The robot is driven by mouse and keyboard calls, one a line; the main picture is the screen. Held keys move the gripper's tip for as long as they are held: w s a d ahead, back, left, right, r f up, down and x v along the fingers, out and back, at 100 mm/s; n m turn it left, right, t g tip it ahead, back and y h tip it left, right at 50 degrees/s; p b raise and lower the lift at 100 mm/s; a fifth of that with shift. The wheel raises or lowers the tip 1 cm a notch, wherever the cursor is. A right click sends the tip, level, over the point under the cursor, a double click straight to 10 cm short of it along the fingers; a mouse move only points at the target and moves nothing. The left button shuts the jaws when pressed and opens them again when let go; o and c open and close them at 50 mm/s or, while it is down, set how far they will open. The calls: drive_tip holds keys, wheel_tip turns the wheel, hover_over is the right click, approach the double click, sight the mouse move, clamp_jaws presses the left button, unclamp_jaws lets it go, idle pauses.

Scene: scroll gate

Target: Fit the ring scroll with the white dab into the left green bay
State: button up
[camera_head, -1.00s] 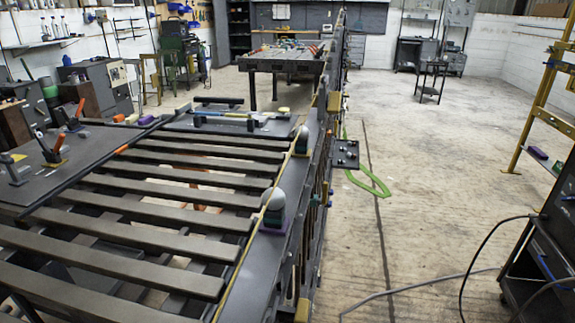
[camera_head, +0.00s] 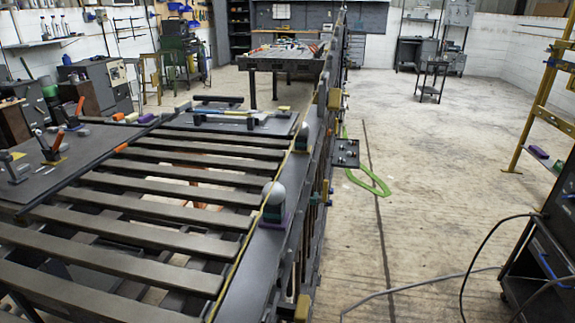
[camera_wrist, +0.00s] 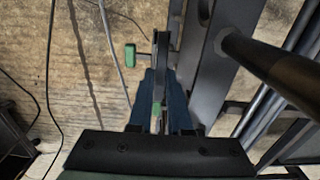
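In the wrist view my gripper (camera_wrist: 160,92) shows as two dark blue fingers with a narrow gap between them. A thin grey upright edge and a bit of green show in the gap, and I see nothing clearly held. My gripper is not seen in the head view. I cannot make out a ring scroll with a white dab in either view. I cannot identify the left green bay. A small green block (camera_wrist: 130,55) on a thin rod shows left of the fingers in the wrist view, but I cannot tell what it belongs to.
A long slatted bench (camera_head: 150,210) fills the left of the head view. Two grey-domed fixtures (camera_head: 274,197) stand along its right edge. The floor at right is open, with a dark cart (camera_head: 545,250).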

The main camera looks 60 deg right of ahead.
drive_tip(key=o, duration=0.4)
drive_tip(key=shift+o, duration=0.2)
drive_tip(key=shift+r, duration=0.1)
wheel_tip(320, 180, up, 13)
drive_tip(key=p, duration=0.4)
